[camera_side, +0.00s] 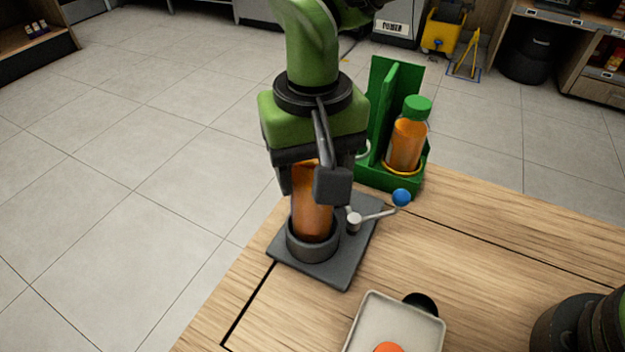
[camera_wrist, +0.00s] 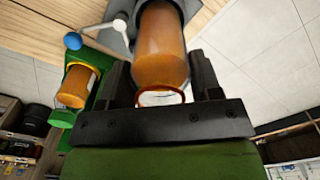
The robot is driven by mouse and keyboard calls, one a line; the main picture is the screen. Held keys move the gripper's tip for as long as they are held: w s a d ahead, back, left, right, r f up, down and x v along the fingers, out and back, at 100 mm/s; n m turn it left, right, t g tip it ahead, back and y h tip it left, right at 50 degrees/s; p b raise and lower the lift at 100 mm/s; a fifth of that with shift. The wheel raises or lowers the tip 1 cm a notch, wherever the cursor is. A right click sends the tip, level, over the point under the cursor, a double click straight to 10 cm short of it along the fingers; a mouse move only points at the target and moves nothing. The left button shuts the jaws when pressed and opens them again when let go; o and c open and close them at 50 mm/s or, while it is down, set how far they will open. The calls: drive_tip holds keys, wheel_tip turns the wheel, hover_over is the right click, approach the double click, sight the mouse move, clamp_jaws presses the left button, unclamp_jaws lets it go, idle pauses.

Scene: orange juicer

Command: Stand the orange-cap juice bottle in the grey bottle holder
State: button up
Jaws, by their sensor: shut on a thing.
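The juice bottle (camera_side: 313,214), filled with orange juice, is upright between the fingers of my gripper (camera_side: 309,184), which is shut on its upper part. Its lower end is inside the round cup of the grey bottle holder (camera_side: 303,249); whether it touches the cup floor is hidden. In the wrist view the bottle (camera_wrist: 162,45) runs between both fingers of my gripper (camera_wrist: 162,80), with its top end near the palm and an orange-edged rim there. The grey holder (camera_wrist: 195,12) shows around its far end. The cap is mostly hidden in the side view.
A lever with a blue ball (camera_side: 401,197) stands right of the cup. Behind it, a green rack (camera_side: 376,181) holds a green-capped bottle (camera_side: 407,140). A pale tray (camera_side: 362,325) with an orange round thing is at the front.

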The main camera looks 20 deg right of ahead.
drive_tip(key=shift+f, duration=1.3)
drive_tip(key=shift+f, duration=0.2)
drive_tip(key=o, duration=1.4)
wheel_tip(320, 180, up, 12)
drive_tip(key=shift+r, duration=0.35)
